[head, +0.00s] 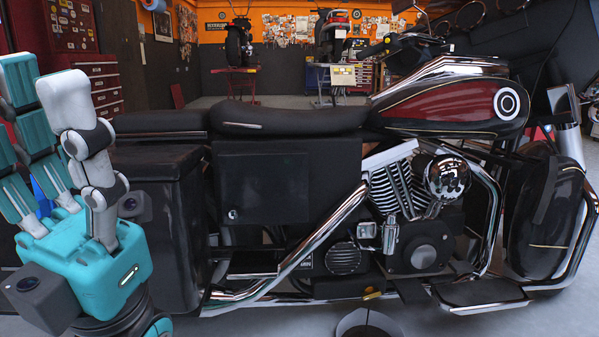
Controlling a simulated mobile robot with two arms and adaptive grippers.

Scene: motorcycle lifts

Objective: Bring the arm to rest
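My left gripper (43,92) is at the left edge of the head view, with its teal palm low and its white and teal fingers pointing up. The fingers stand apart with nothing between them, so it looks open and empty. It is in front of the rear end of a large black motorcycle (262,188) and covers part of it. I cannot tell if it touches the motorcycle. My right gripper is not in view.
The motorcycle fills the middle and right, with a dark red tank (440,108) and chrome pipes. A red tool cabinet (105,88) stands behind at left. Two more motorcycles stand on lifts (238,72) at the back. Grey floor (290,101) shows between.

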